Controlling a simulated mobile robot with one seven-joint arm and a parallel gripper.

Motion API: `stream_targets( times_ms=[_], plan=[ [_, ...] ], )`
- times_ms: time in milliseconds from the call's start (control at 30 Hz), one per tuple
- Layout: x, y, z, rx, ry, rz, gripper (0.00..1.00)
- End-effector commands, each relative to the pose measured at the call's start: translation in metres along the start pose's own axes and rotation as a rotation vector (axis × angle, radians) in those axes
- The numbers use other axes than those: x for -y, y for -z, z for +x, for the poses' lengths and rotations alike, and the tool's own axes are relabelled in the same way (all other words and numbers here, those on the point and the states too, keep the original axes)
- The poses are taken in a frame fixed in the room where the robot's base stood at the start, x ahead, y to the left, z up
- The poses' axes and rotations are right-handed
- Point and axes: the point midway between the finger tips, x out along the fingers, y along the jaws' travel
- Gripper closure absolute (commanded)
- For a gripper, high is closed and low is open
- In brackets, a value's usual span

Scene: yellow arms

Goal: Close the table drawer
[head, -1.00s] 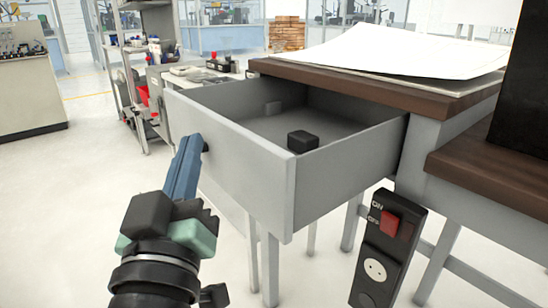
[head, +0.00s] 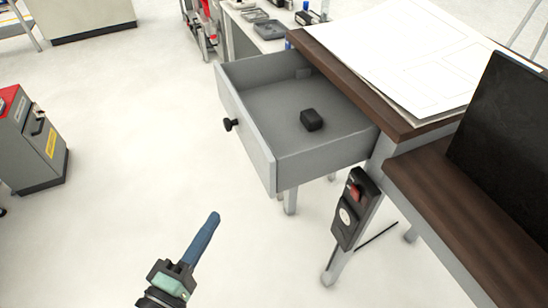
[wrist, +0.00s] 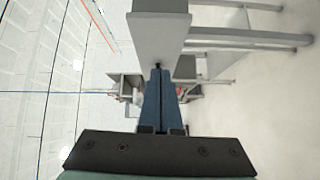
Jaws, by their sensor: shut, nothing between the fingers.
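The grey table drawer (head: 262,148) stands pulled out from under the dark wooden tabletop (head: 345,75) in the head view. Its black round knob (head: 230,124) is on the left-facing front panel. A small black box (head: 312,120) lies inside on the drawer floor. My gripper (head: 214,217) has blue fingers closed together with nothing between them. In the head view it shows below and left of the drawer front, apart from it. In the wrist view the closed fingers (wrist: 160,75) point toward a grey panel (wrist: 160,30), likely the drawer's.
White paper sheets (head: 400,50) lie on the tabletop. A black power switch box (head: 352,210) hangs by the table leg. A dark panel (head: 515,135) stands on the lower wooden surface at right. A grey cabinet (head: 30,140) stands at far left. The floor between is clear.

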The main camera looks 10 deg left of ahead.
Motion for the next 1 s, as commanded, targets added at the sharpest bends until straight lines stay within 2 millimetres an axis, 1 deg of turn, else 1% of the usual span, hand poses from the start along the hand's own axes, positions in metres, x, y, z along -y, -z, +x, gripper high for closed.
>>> stream_targets(
  times_ms=[33, 133, 267, 367, 600, 733, 900, 1000],
  plan=[
    [-0.005, 0.002, -0.007, -0.008, -0.002, -0.033, 1.00],
    [-0.004, 0.003, -0.013, -0.013, -0.010, -0.066, 1.00],
    [-0.003, 0.003, -0.006, -0.011, -0.014, -0.074, 1.00],
    [-0.004, 0.003, 0.009, -0.010, -0.015, -0.072, 1.00],
    [-0.005, 0.003, 0.062, -0.009, -0.015, -0.070, 1.00],
    [-0.005, 0.003, 0.088, -0.010, -0.015, -0.070, 1.00],
    [-0.006, -0.016, 0.105, -0.009, -0.012, -0.069, 1.00],
    [-0.006, -0.021, 0.111, -0.011, -0.012, -0.069, 1.00]
  ],
)
